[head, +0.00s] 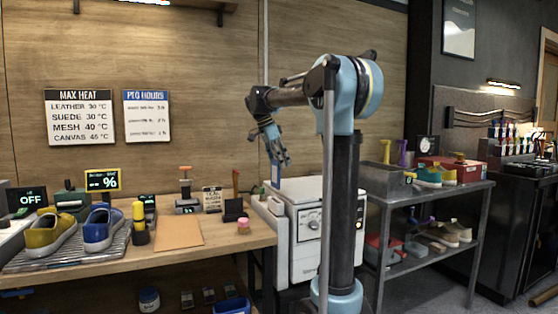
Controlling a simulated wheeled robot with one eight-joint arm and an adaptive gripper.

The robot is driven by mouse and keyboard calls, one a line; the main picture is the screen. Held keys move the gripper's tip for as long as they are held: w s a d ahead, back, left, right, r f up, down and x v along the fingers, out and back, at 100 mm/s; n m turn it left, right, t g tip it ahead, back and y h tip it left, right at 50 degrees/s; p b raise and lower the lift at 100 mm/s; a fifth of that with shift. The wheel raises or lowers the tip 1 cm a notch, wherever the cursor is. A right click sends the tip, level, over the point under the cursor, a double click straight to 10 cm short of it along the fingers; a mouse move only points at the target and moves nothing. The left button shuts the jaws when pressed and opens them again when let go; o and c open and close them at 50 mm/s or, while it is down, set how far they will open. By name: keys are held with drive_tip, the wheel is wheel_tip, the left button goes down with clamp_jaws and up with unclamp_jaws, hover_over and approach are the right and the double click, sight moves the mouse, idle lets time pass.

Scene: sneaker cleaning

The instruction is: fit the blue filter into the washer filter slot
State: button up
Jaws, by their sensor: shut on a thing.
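The white washer (305,238) stands in the middle, between the wooden bench and the metal shelf table. It has a dial on its front. My gripper (282,160) hangs above the washer's top at the left rear, its fingers pointing down. The filter slot cannot be made out, and my arm column hides the washer's right part.
The wooden bench (190,246) at left carries a yellow shoe (50,236) and a blue shoe (103,230) on a rack, a brown sheet (163,232) and small tools. The metal table (425,203) at right holds boxes and shoes. The air above the washer is open.

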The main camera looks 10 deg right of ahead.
sight(274, 170)
drive_tip(key=shift+f, duration=2)
drive_tip(key=shift+s+f, duration=0.1)
drive_tip(key=shift+f, duration=2.95)
drive_tip(key=o, duration=1.1)
drive_tip(key=shift+c, duration=0.2)
drive_tip(key=v, duration=1.2)
